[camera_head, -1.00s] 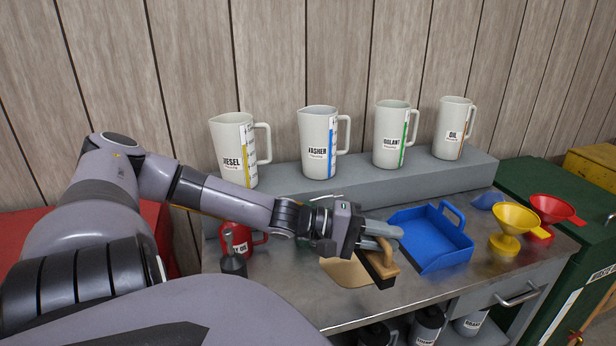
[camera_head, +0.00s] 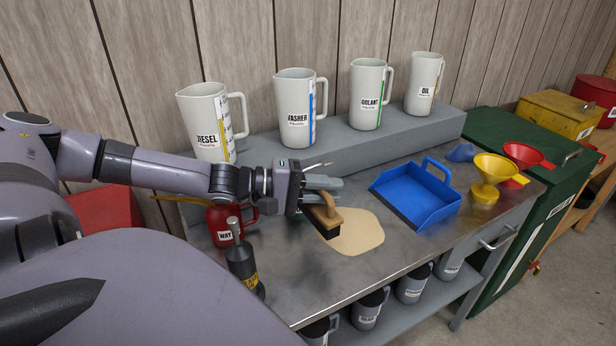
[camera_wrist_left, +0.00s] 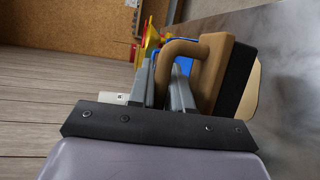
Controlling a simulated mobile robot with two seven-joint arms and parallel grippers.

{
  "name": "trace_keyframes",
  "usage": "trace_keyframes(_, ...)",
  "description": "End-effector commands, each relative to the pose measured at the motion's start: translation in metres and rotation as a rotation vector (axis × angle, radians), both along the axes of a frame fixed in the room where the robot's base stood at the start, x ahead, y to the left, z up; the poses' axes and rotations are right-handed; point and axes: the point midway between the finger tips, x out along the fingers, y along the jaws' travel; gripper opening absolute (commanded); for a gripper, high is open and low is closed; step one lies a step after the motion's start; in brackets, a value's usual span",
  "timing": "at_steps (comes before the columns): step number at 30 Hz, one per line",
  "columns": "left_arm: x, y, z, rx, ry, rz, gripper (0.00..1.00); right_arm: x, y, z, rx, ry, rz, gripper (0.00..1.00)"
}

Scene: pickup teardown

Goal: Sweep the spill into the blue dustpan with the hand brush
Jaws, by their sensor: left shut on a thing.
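The hand brush (camera_head: 326,219) has a tan wooden handle and dark bristles. My left gripper (camera_head: 322,196) is shut on its handle, and the brush also shows between the fingers in the left wrist view (camera_wrist_left: 213,75). The spill (camera_head: 359,233) is a flat beige puddle on the metal bench. The brush is at the puddle's left edge; I cannot tell whether the bristles touch the bench. The blue dustpan (camera_head: 413,196) lies to the right of the spill, apart from it, its open side toward the spill. My right gripper is not in view.
Several measuring jugs (camera_head: 297,107) stand on a grey ledge (camera_head: 350,146) behind. A yellow funnel (camera_head: 490,176) and a red funnel (camera_head: 525,155) stand right of the dustpan.

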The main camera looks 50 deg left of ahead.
Motion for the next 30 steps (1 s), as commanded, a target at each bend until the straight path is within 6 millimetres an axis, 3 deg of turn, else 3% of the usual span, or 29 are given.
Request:
trace_keyframes(7,0.000,0.000,-0.004,-0.002,-0.002,0.000,0.00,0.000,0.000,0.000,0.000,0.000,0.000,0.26)
trace_keyframes(13,0.001,-0.001,-0.022,-0.004,-0.002,0.001,0.00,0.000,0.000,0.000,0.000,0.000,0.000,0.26)
trace_keyframes(21,0.000,0.000,-0.058,-0.001,-0.001,-0.001,0.00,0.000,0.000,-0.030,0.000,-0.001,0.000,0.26)
trace_keyframes(30,0.000,-0.001,-0.068,0.000,-0.001,-0.001,0.00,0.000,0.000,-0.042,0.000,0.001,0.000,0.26)
